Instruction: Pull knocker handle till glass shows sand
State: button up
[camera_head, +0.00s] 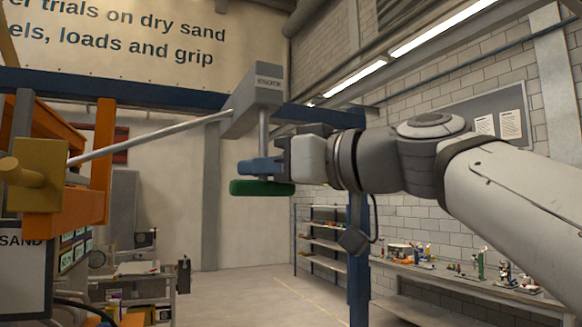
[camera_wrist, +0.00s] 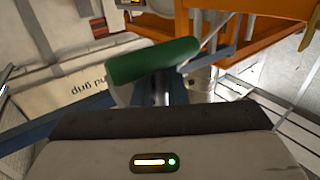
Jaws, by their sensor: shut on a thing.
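The knocker is a grey box marked "KNOCK" (camera_head: 258,90), hung below a blue beam, with a grey rod (camera_head: 263,130) running down from it. A green handle (camera_head: 262,188) sits crosswise at the bottom of the rod. My gripper (camera_head: 258,166) is shut with its blue fingers around the rod just above the green handle. In the wrist view the green handle (camera_wrist: 152,60) lies across the space in front of the gripper, tilted. No sight glass can be made out clearly; a board marked "SAND" (camera_head: 22,241) stands at the lower left.
A long pale rod (camera_head: 150,137) links the knocker box to a yellow block (camera_head: 40,175) on an orange frame (camera_head: 105,150) at left. A workbench with small items (camera_head: 470,285) and a shelf (camera_head: 325,240) stand at right. The floor between is clear.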

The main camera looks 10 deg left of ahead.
jog(key=shift+f, duration=0.1)
grip_shut()
notch_tip(320, 180, down, 5)
jog(key=b, duration=0.6)
jog(key=shift+w, duration=0.15)
jog(key=shift+f, duration=0.1)
jog(key=o, duration=0.6)
grip_release()
jog(key=r+p, duration=0.1)
jog(key=r, duration=0.4)
jog(key=r+p, duration=0.1)
jog(key=r, duration=0.4)
jog(key=shift+s+r, duration=0.2)
jog(key=shift+r, duration=0.05)
